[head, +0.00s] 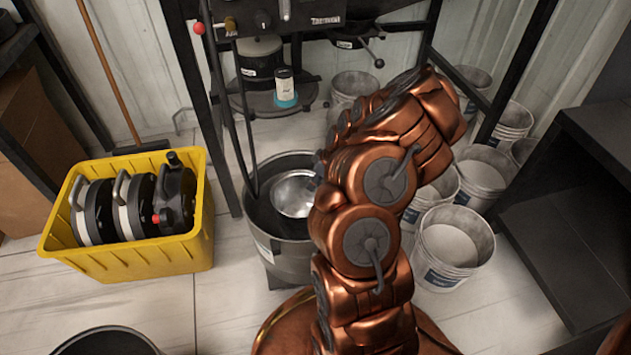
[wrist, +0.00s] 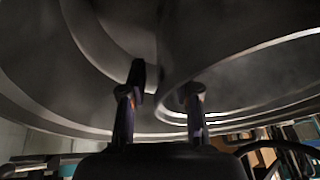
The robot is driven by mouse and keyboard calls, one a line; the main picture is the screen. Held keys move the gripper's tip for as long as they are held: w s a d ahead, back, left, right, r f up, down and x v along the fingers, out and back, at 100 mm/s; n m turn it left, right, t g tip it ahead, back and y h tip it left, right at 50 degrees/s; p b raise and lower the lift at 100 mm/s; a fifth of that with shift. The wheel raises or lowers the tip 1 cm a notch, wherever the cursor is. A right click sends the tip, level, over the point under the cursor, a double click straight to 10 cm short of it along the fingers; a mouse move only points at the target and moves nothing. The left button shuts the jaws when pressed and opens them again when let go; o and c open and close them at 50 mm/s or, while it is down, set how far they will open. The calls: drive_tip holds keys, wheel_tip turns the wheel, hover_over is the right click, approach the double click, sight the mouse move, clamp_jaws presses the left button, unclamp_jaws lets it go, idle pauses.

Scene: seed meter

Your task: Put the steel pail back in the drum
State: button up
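The steel pail (head: 293,193) is a shiny round vessel. It shows inside the mouth of the grey drum (head: 284,251), towards the right side, and my arm covers its right edge. In the head view my gripper is hidden behind my copper arm. In the wrist view my gripper (wrist: 163,88) has its two dark fingers apart, with a clear gap between them. Curved dark metal with bright rims fills the view behind and above the fingers. A curved edge runs down between them, but I cannot tell if either finger touches it.
A yellow crate (head: 136,262) with black-and-white round parts stands left of the drum. White buckets (head: 450,248) stand to the right, near a black shelf (head: 570,225). A dark machine frame (head: 205,125) rises behind the drum. Light floor is clear between crate and drum.

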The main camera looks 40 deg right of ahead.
drive_tip(key=p+v, duration=0.4)
drive_tip(key=v, duration=0.8)
drive_tip(key=s+a+r+n+g, duration=0.1)
drive_tip(key=s+a+r+g, duration=0.1)
drive_tip(key=a+r, duration=0.65)
drive_tip(key=s+a+r+g, duration=0.2)
drive_tip(key=a+r, duration=0.3)
drive_tip(key=a, duration=0.7)
drive_tip(key=s+a+r+m+g, duration=0.1)
drive_tip(key=s+a+r, duration=0.1)
drive_tip(key=s, duration=0.6)
drive_tip(key=s+a+r+m+g+h, duration=0.1)
drive_tip(key=s+a+r+m, duration=0.1)
drive_tip(key=s+a, duration=0.2)
drive_tip(key=s+a+r+m+g+h, duration=0.1)
drive_tip(key=s+a+r, duration=0.1)
drive_tip(key=s, duration=0.9)
drive_tip(key=shift+s+a+r+g, duration=0.35)
drive_tip(key=shift+a+r+g, duration=0.05)
drive_tip(key=shift+a, duration=0.3)
drive_tip(key=shift+r, duration=0.1)
